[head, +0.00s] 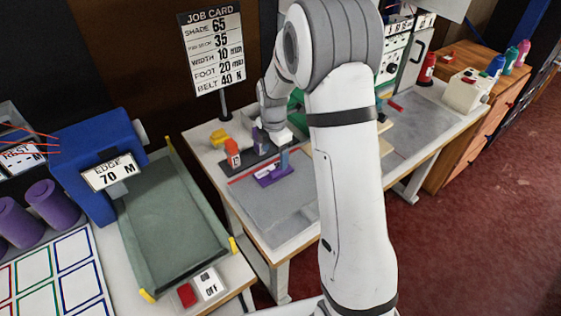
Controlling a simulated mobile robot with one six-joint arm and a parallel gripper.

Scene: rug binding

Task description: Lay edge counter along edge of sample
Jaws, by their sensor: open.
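A purple piece with a small white label (268,174), which looks like the edge counter, lies on the left part of the worktable. It lies on or beside a flat grey sheet (275,208), which may be the sample; a red strip (248,167) runs near its far edge. My gripper (283,152) points down just above the purple piece and is open. The gripper is small here, and I cannot tell whether its fingers touch the piece. My arm hides the sheet's right side.
A dark holder with an orange block (233,158) and a purple block (261,141) stands behind the gripper. A green conveyor (170,215) with a blue housing (92,160) stands at left. A job card (212,48) rises behind the table.

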